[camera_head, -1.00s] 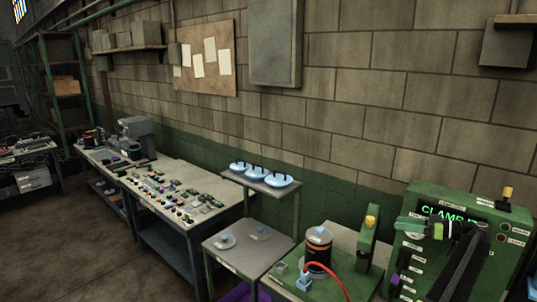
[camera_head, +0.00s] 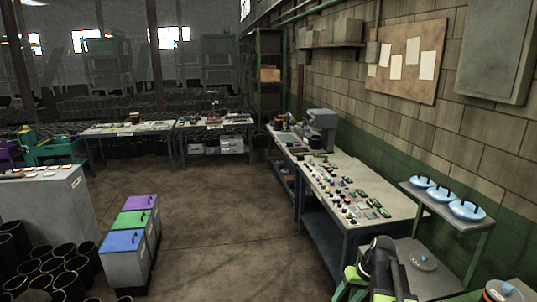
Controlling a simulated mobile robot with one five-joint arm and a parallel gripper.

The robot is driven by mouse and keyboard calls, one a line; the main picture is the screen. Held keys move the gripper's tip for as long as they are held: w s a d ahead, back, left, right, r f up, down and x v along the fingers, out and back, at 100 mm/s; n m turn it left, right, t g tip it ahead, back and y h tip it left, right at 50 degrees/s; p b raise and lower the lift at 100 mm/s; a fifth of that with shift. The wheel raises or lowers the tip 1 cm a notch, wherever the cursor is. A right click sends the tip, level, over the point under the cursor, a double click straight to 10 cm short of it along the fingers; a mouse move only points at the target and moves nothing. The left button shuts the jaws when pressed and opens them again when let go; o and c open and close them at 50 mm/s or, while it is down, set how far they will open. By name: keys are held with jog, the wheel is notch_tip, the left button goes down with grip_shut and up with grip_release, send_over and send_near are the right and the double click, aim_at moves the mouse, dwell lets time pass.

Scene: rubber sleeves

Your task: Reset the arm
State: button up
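My black arm (camera_head: 383,262) rises from the bottom edge of the head view, right of centre. It stands in front of the small grey table with the lidded dish. Bright green parts of my gripper (camera_head: 357,285) show low beside the arm, partly cut off by the picture's edge. Its fingertips are not clear, so I cannot tell whether it is open or shut. I see nothing held in it.
A long bench (camera_head: 400,208) with many small parts runs along the right wall. A stand (camera_head: 428,194) with blue dishes is right of my arm. Bins with blue (camera_head: 122,241), green and purple lids and black tubes stand at left. The middle floor (camera_head: 225,215) is clear.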

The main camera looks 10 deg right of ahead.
jog(key=s+a+f+h+b, duration=0.1)
jog(key=s+a+h, duration=0.1)
jog(key=a, duration=0.6)
jog(key=s+a+f+h, duration=0.1)
jog(key=s+a+h, duration=0.1)
jog(key=a, duration=0.6)
notch_tip(320, 180, down, 21)
jog(key=s+g+b, duration=0.1)
jog(key=s+b, duration=0.1)
jog(key=b, duration=1.8)
jog(key=shift+n+b, duration=0.3)
